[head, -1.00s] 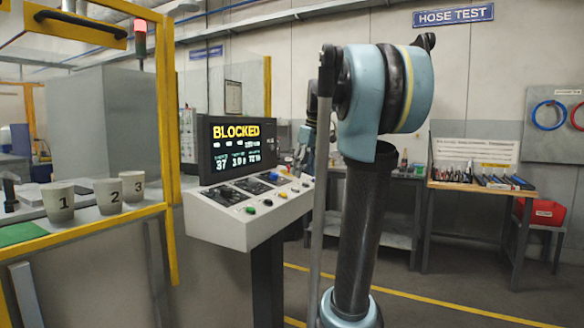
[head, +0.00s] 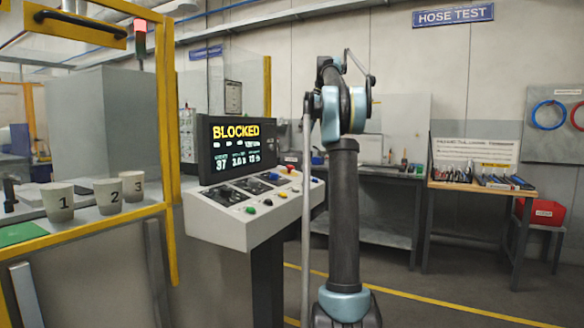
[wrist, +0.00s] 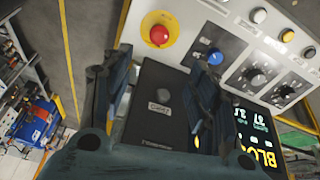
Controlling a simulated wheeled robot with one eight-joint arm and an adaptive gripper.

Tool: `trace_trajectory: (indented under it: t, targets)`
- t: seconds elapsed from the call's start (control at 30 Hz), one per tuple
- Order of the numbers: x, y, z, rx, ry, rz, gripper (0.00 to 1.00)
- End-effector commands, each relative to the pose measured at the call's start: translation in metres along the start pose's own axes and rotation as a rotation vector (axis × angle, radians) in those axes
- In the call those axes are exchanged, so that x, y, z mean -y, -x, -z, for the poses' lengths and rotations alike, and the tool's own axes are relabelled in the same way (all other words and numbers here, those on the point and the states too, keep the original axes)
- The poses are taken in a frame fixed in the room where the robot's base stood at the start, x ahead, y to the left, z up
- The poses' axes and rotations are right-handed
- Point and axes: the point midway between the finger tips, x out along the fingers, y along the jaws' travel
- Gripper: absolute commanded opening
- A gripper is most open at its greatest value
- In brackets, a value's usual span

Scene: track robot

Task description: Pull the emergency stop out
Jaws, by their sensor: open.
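The emergency stop (wrist: 159,35) is a red mushroom button on a yellow ring, set in the pale console panel (wrist: 205,18). It shows near the top of the wrist view, beyond the fingertips and between their lines. My gripper (wrist: 165,62) is open, with its dark fingers apart and nothing between them. It does not appear to touch the button. In the head view the sloped console (head: 235,232) stands left of my arm, its screen (head: 236,147) reading BLOCKED. My gripper cannot be made out there, and the button is too small to tell clearly.
A blue button (wrist: 215,57) and a black knob (wrist: 258,76) sit close to the right of the stop in the wrist view. A dark labelled plate (wrist: 157,108) lies below. A yellow frame (head: 168,150) and numbered cups (head: 107,196) stand left of the console.

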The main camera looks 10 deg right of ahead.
Motion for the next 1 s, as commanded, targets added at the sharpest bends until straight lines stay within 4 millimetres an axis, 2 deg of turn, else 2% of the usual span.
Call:
trace_trajectory:
  t: [0.13,0.27,1.0]
  targets:
    - [-0.002,-0.007,0.001,-0.002,0.006,0.0,0.54]
    - [-0.002,-0.023,0.001,-0.002,0.006,0.0,0.54]
    - [-0.001,-0.149,0.001,-0.002,0.005,0.001,0.54]
